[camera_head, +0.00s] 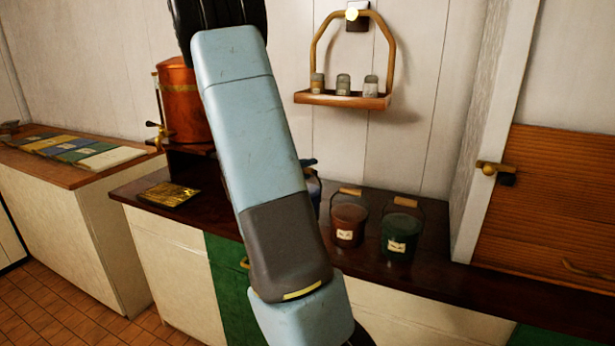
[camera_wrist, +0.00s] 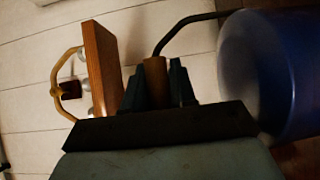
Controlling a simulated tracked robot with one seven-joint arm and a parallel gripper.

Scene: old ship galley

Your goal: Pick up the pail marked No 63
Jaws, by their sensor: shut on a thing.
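In the wrist view my gripper (camera_wrist: 157,76) is shut on the wooden grip of a blue pail's (camera_wrist: 274,75) wire handle. The pail fills the right side of that view, and no label shows on it. In the head view my arm hides most of the blue pail (camera_head: 314,188); I cannot tell whether it touches the counter. To its right stand a red-brown pail (camera_head: 348,224) and a dark green pail (camera_head: 401,232), both upright with raised handles. Their white labels are too small to read.
The dark counter (camera_head: 440,275) is clear in front of and right of the pails. A small hanging shelf (camera_head: 343,99) with three jars is on the wall above. A copper urn (camera_head: 184,103) and a brass-coloured plate (camera_head: 168,195) are on the left. A wooden slatted panel (camera_head: 560,200) is at right.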

